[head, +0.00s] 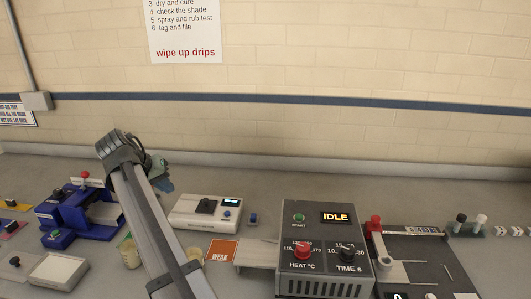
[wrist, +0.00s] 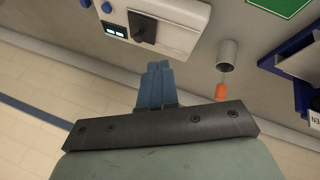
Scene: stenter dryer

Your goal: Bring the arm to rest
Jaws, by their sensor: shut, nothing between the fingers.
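My gripper (head: 165,185) hangs at the end of my raised arm, left of the middle in the head view. Its blue fingers are together and empty. In the wrist view the gripper (wrist: 156,72) points toward the bench, with a white box with a black knob (wrist: 145,28) beyond the fingertips. The fingers appear apart from everything. My arm hides part of the bench behind it.
The blue machine (head: 75,212) stands left of my arm, the white box (head: 205,212) right of it. The dryer control box (head: 322,250) reads IDLE. A grey cup (wrist: 229,53) and an orange piece (wrist: 221,90) are near the fingers in the wrist view.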

